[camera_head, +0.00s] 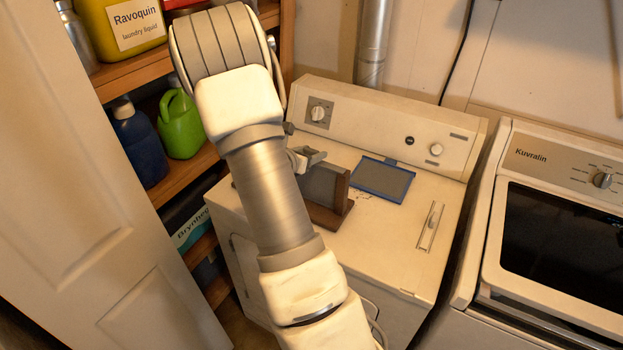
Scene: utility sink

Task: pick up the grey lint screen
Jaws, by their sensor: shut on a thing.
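The grey lint screen (322,184) stands upright in a brown wooden holder (331,217) on top of the white dryer. My gripper (308,158) is at the screen's top edge and is shut on it. My arm hides the left part of the screen and holder, and much of the gripper. I cannot tell whether the screen's lower edge still touches the holder. A second, blue-framed screen (384,180) lies flat on the dryer top, to the right of the holder and apart from it.
The dryer's control panel (385,130) rises behind. A slotted plate (431,227) is at the right of the dryer top, with clear surface around it. A washer (560,220) stands at right. Shelves with a green jug (181,128) and a white door (80,200) are at left.

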